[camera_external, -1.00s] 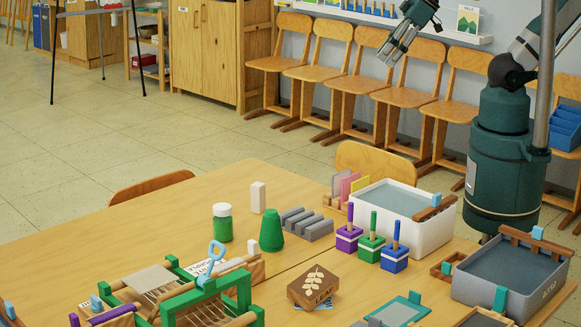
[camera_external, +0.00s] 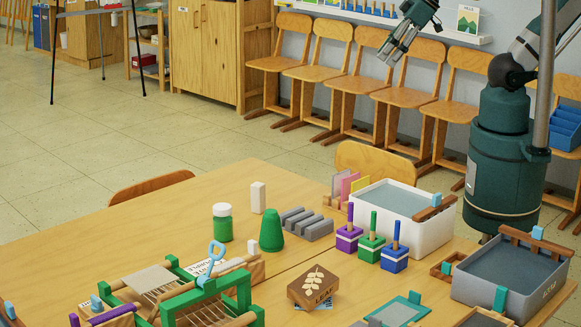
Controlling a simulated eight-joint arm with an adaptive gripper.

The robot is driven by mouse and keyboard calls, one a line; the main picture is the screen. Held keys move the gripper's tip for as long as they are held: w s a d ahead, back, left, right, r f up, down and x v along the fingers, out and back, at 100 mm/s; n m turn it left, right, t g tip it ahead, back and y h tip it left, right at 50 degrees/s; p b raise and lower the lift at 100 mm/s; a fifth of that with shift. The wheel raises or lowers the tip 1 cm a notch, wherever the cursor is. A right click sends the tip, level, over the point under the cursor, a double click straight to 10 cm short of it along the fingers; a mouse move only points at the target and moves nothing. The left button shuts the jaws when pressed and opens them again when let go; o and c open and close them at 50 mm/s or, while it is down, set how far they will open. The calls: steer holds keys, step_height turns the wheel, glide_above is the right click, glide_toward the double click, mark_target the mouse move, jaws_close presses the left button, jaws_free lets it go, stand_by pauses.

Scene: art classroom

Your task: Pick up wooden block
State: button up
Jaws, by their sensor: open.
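A brown wooden block (camera_external: 313,287) with a pale leaf picture on top and the word LEAF on its side rests near the front middle of the table, over a small printed card. A pale upright block (camera_external: 258,197) stands further back on the table; I cannot tell whether it is wood. My gripper (camera_external: 388,56) is open and empty, high at the top of the view, in front of the wall and chairs and well apart from both blocks.
Beside the leaf block stand coloured peg stands (camera_external: 395,255), a green cone (camera_external: 271,231) and a wooden rack with green ends (camera_external: 205,292). A white tub (camera_external: 430,236) and a grey tray (camera_external: 512,290) stand to the right. The table's back left (camera_external: 170,220) is clear.

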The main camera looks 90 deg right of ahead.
steer(key=w+a+r+n+g, duration=0.1)
steer(key=w+a+r, duration=0.1)
steer(key=w+a, duration=0.5)
steer(key=w+a+r+n+g, duration=0.1)
steer(key=w+a+r+n, duration=0.15)
steer(key=w+a, duration=0.45)
steer(key=w+a+f+n+g, duration=0.1)
steer(key=w+a+f, duration=0.1)
steer(key=w+a, duration=0.55)
steer(key=w+a+f+n+g, duration=0.15)
steer(key=w+a, duration=0.25)
steer(key=a, duration=0.7)
steer(key=n+g+h, duration=0.1)
steer(key=n, duration=0.2)
glide_above(319, 284)
steer(key=f, duration=2.8)
steer(key=shift+w+d+f, duration=0.1)
steer(key=shift+w+d, duration=0.05)
steer(key=shift+d, duration=0.05)
steer(key=shift+a+f+n, duration=0.2)
steer(key=shift+n, duration=0.1)
